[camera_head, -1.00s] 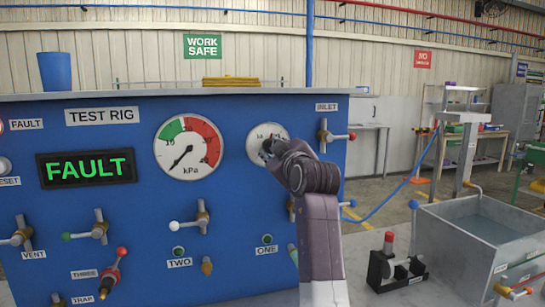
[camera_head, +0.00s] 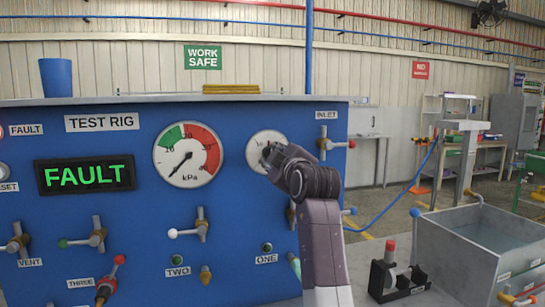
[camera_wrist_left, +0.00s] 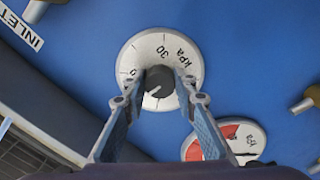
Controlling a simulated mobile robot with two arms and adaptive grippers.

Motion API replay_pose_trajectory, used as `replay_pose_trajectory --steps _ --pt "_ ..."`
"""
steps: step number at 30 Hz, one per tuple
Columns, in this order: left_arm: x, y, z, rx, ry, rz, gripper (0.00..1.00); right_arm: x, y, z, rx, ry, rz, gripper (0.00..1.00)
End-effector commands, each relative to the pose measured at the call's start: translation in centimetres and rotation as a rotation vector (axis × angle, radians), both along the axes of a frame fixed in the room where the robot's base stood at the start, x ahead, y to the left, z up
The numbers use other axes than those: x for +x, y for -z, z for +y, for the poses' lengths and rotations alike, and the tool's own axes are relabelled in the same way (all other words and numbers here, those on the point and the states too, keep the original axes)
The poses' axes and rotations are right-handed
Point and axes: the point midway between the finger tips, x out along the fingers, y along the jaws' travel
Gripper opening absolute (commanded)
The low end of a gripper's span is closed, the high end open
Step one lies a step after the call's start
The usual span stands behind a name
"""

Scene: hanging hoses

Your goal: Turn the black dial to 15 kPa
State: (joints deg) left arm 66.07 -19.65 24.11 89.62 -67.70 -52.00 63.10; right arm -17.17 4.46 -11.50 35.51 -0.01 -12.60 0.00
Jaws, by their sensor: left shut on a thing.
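The black dial (camera_wrist_left: 160,82) is a round knob with a white pointer line, on a white scale plate (camera_wrist_left: 147,45) marked "30" and "kPa". In the wrist view its pointer is toward the lower left; the value there is not readable. My left gripper (camera_wrist_left: 158,86) is shut on the knob, one finger on each side. In the head view the plate (camera_head: 262,138) shows behind my left gripper (camera_head: 268,153), which hides the knob. The pressure gauge (camera_head: 188,155) has a green and red band; its needle points to the lower left. My right gripper is out of view.
The dial sits on the blue test rig panel (camera_head: 225,230). A display (camera_head: 86,174) reads FAULT in green. The inlet valve (camera_head: 333,144) is close to the right of the dial. A valve with a white-tipped handle (camera_head: 190,227) is below the gauge. A metal tank (camera_head: 480,250) stands at right.

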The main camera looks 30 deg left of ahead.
Motion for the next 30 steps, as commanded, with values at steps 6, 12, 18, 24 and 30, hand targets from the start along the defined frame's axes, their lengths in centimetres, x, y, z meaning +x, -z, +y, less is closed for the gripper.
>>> replay_pose_trajectory --steps 6,12,18,24,30 --pt "0.1 0.1 -0.1 0.0 0.002 0.001 0.44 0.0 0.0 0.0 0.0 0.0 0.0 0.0" --pt "0.0 0.0 0.0 0.001 0.001 0.001 0.44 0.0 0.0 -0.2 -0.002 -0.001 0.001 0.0" --pt "0.0 -1.6 0.0 0.002 0.001 -0.003 0.44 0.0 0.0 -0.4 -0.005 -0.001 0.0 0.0" --pt "0.0 -5.8 -0.1 0.006 0.003 -0.009 0.44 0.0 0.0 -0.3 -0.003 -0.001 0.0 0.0" --pt "0.2 -8.9 -0.1 0.004 0.004 -0.004 0.44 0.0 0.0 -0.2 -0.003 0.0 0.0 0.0"
